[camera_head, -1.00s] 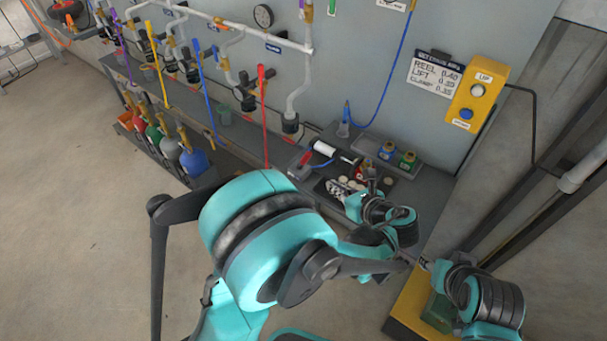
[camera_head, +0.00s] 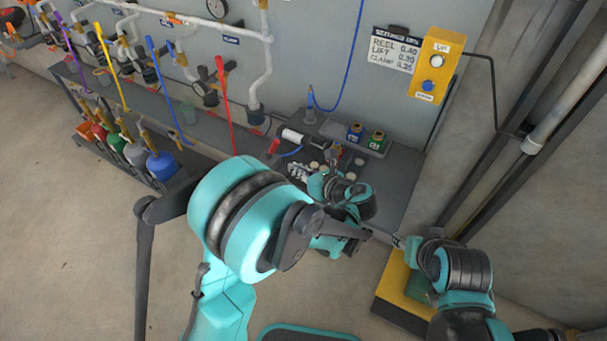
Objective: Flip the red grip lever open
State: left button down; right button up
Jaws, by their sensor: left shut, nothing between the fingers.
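A long red lever (camera_head: 224,106) stands nearly upright among the wall valves, left of centre, its lower end by the bench edge. A shorter red handle (camera_head: 273,147) lies on the bench to its right. I cannot tell from this view which is the red grip lever. My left gripper (camera_head: 334,163) is shut and empty over the bench, right of both red parts and apart from the long lever. Its wrist partly hides the bench items. My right gripper (camera_head: 398,240) is small at lower right, near the yellow stand; its jaws cannot be made out.
Blue (camera_head: 165,88), yellow (camera_head: 111,66) and purple levers stand farther left. Colored bottles (camera_head: 160,165) fill a low rack. Small jars (camera_head: 376,141) and a white cylinder (camera_head: 292,135) sit on the bench. A yellow button box (camera_head: 433,65) hangs on the wall. Floor at left is clear.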

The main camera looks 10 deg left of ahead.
aim_at(275, 150)
pick_arm(q)
jog(key=b+x, duration=0.1)
jog(key=x, duration=0.3)
jog(key=shift+f, duration=0.15)
jog(key=shift+w+a+r+b, duration=0.2)
jog(key=shift+w+a+b, duration=0.05)
jog(key=shift+w+a, duration=0.2)
jog(key=shift+w+a+r+b, duration=0.25)
jog(key=shift+w+a, duration=0.1)
jog(key=shift+w, duration=0.1)
jog(key=shift+w+a+r, duration=0.45)
jog(key=shift+w, duration=0.1)
